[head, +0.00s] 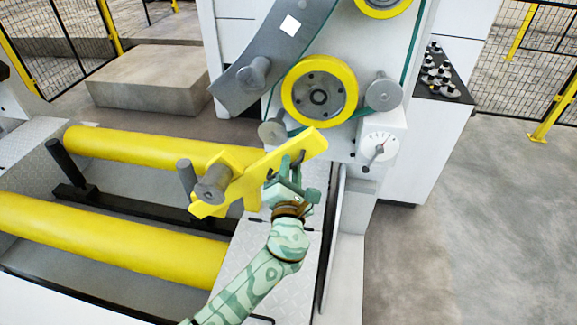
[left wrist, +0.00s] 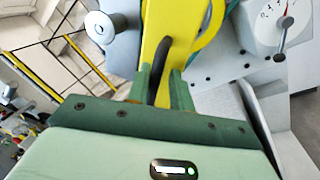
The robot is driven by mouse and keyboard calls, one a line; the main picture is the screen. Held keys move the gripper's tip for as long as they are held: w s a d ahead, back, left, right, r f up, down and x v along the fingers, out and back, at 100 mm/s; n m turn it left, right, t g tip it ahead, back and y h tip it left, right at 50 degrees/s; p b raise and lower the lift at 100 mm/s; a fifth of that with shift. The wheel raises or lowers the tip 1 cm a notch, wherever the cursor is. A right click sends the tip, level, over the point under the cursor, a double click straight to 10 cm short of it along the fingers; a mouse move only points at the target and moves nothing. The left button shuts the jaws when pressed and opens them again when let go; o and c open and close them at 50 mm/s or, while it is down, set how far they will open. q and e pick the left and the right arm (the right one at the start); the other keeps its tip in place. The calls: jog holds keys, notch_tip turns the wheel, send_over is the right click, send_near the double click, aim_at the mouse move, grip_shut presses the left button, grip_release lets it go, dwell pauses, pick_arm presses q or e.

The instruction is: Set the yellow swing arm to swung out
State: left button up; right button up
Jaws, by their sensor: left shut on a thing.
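The yellow swing arm (head: 253,173) is a flat bar in front of the machine's white side. In the head view it slopes from lower left to upper right and carries a grey roller (head: 213,184) near its lower left end. My left gripper (head: 292,168) is at its right part, closed around a dark handle. In the left wrist view my left gripper's fingers (left wrist: 161,75) stand on both sides of the black handle (left wrist: 158,72), with the yellow arm (left wrist: 153,28) behind. My right gripper is in neither view.
Two long yellow rollers (head: 150,145) lie at left below the arm. A yellow-rimmed wheel (head: 319,92), grey pulleys and a dial gauge (head: 378,147) are on the machine face just above and to the right. Open concrete floor (head: 460,230) lies at right, fenced behind.

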pick_arm(q)
jog(key=shift+d+f, duration=0.1)
jog(key=shift+f, duration=0.05)
jog(key=shift+s, duration=0.1)
jog(key=shift+s, duration=0.15)
jog(key=s+f+p, duration=0.1)
jog(key=s+p, duration=0.1)
jog(key=s, duration=1.3)
jog(key=shift+s+f+p, duration=0.35)
jog(key=shift+f, duration=0.05)
